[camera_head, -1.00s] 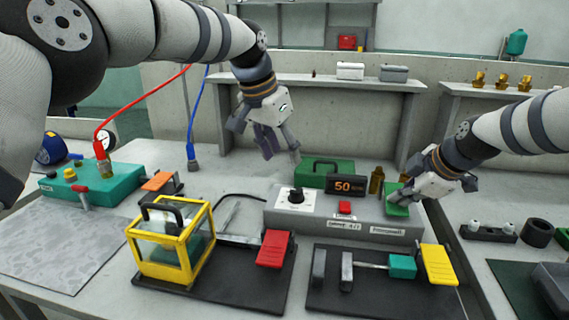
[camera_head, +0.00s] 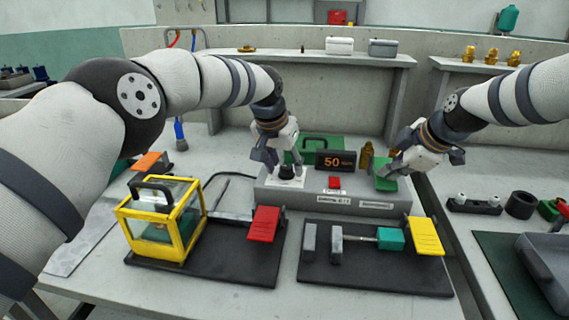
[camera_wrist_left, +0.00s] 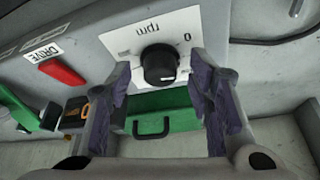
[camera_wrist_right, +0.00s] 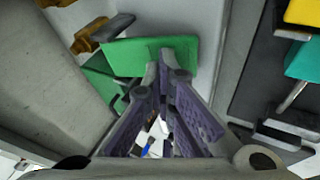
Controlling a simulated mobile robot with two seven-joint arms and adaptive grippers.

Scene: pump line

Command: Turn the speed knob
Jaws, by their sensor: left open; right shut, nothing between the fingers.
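The speed knob (camera_head: 286,172) is a black dial on a white plate marked rpm and 0, at the left of the grey control box (camera_head: 330,201). It shows clearly in the left wrist view (camera_wrist_left: 159,63), with a white mark on its lower edge. My left gripper (camera_head: 279,158) is open over the knob. Its two purple-padded fingers stand on either side of the knob, with gaps on both sides. My right gripper (camera_head: 387,167) is shut and empty at the green paddle (camera_head: 386,184) on the box's right end; contact is unclear.
A red drive button (camera_head: 335,182) sits right of the knob. A green case (camera_head: 320,143) stands behind the box. In front are a yellow-framed clear box (camera_head: 160,220), a red flap (camera_head: 264,224) and a yellow flap (camera_head: 426,236) on black plates. Brass fittings (camera_head: 366,155) stand behind the right end.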

